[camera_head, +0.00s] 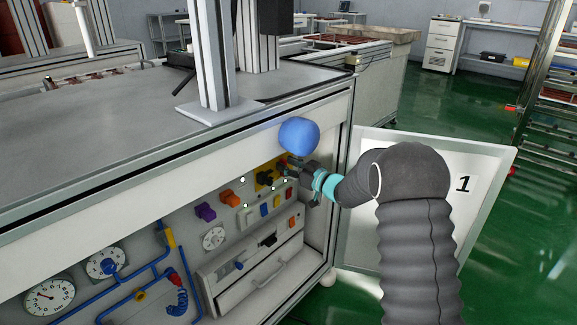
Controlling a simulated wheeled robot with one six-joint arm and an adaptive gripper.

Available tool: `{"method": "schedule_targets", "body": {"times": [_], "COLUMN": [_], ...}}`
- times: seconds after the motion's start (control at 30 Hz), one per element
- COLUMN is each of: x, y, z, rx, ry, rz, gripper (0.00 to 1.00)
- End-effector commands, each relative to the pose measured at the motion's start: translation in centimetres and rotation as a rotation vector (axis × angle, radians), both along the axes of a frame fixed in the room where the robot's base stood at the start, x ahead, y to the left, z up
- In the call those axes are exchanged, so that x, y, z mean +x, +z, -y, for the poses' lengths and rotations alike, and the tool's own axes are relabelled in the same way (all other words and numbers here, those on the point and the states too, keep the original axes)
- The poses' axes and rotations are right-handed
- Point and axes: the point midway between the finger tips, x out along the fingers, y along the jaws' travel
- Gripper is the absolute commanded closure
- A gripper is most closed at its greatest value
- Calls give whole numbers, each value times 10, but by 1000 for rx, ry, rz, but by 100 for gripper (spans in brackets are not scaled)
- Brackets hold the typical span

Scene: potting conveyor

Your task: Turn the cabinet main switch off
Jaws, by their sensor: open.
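The cabinet (165,165) has its front panel (175,232) exposed below a grey worktop. A switch with a black knob on a yellow plate (265,178) sits at the upper right of the panel; it looks like the main switch, but its exact setting is too small to read. My gripper (293,164) is open just right of this switch, close to the panel. The fingertips are small and partly hidden, so I cannot tell whether they touch anything.
A blue rounded object (298,134) shows at the worktop's front edge, just above my gripper. The white door (487,215) marked 1 stands open at right. Orange (231,198) and purple (205,212) controls, gauges (49,297) and blue pipes (140,278) lie left.

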Motion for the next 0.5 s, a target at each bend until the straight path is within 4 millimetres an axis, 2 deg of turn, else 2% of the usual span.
{"method": "schedule_targets", "body": {"times": [0.03,0.07,0.2,0.5], "x": [0,0,0,0], "y": [0,0,0,-1], "z": [0,0,0,0], "rx": [0,0,0,-5], "ry": [0,0,0,0], "rz": [0,0,0,6], "gripper": [58,63,98,100]}}
